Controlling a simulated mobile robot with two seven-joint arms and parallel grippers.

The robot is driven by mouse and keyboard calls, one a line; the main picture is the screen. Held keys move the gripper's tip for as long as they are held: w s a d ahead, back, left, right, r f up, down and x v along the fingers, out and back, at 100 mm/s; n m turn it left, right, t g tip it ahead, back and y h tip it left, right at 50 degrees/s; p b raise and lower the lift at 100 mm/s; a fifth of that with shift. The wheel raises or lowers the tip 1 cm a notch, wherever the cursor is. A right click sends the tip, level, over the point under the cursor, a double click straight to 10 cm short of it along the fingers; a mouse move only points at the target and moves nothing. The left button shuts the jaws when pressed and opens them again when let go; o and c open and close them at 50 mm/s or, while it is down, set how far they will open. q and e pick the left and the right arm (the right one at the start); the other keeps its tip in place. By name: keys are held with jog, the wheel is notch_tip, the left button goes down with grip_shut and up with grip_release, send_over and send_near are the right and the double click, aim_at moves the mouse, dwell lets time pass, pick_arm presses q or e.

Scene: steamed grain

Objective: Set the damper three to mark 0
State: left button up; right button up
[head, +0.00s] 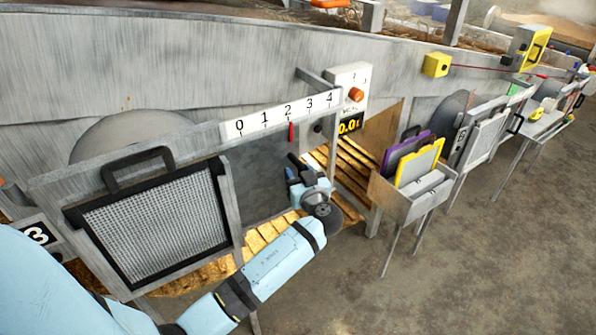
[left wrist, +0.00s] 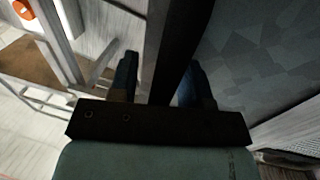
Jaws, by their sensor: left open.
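A red pointer (head: 291,133) stands at about mark 2. The grey damper plate (head: 258,172) hangs below the strip, left of my left gripper (head: 296,168). In the left wrist view the blue fingers (left wrist: 160,82) are open, one on each side of a dark upright bar (left wrist: 178,35), apparently the damper's edge or handle. I cannot tell whether they touch it. My right gripper is not in view.
A mesh screen (head: 158,222) with a black handle stands left of the plate. A white box with an orange knob (head: 355,94) is right of the scale. A bin (head: 402,204) with purple and yellow frames stands to the right. Open floor (head: 480,260) lies at lower right.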

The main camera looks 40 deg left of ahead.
aim_at(252, 183)
pick_arm(q)
jog(key=shift+c, duration=0.3)
grip_shut()
jog(key=shift+s+f, duration=0.15)
jog(key=shift+s, duration=0.15)
jog(key=s+a+b, duration=0.1)
jog(key=s, duration=0.2)
jog(key=s+a+b, duration=0.2)
jog(key=s, duration=0.2)
jog(key=s+a+b, duration=0.1)
jog(key=s, duration=0.2)
jog(key=shift+s+a+b, duration=0.25)
jog(key=shift+s+b, duration=0.05)
jog(key=shift+s, duration=0.05)
